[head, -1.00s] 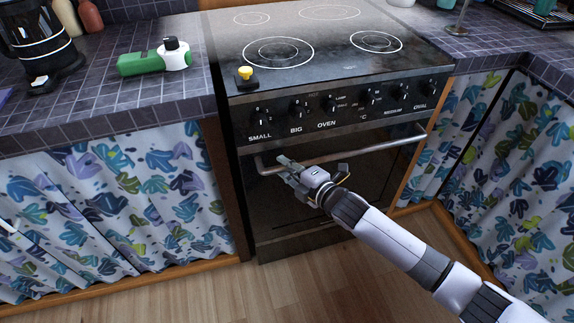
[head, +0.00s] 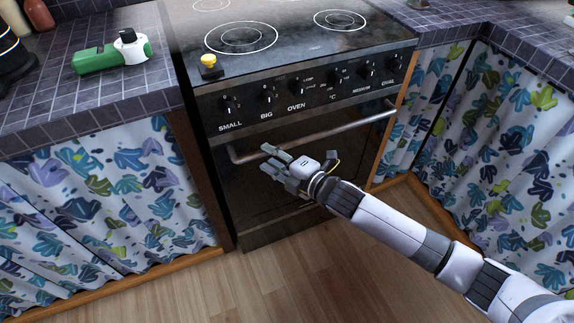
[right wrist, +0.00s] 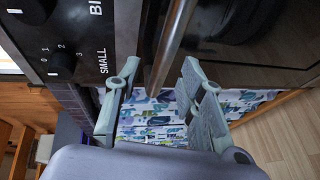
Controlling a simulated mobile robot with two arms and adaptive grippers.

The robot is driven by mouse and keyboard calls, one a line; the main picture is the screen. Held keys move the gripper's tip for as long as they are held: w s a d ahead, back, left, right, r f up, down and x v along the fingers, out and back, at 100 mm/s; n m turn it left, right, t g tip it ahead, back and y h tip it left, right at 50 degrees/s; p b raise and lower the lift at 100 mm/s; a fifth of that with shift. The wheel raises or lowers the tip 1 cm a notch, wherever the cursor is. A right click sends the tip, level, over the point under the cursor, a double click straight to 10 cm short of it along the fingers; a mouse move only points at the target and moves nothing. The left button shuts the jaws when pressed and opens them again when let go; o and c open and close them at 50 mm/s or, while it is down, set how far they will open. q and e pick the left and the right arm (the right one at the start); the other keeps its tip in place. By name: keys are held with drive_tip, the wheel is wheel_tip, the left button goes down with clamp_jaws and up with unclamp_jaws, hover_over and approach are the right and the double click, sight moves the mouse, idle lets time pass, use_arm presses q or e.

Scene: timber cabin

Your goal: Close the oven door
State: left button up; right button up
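The oven door (head: 262,200) is the dark front panel below the knobs. It looks upright and level with the oven front; I cannot tell whether a small gap remains. Its metal handle (head: 335,129) runs across the top of the door and also shows in the right wrist view (right wrist: 172,40). My right gripper (head: 273,162) is in front of the door, at and just below the left part of the handle. Its fingers are apart in the right wrist view (right wrist: 160,95), with nothing held between them; contact with the handle is unclear. My left gripper is out of view.
The hob (head: 280,32) with a yellow-topped timer (head: 209,66) is above the door. Tiled counters with patterned curtains (head: 110,200) flank the oven. A green and white bottle (head: 112,54) is on the left counter. The wooden floor (head: 270,285) in front is clear.

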drive_tip(key=v, duration=0.7)
idle(0.3)
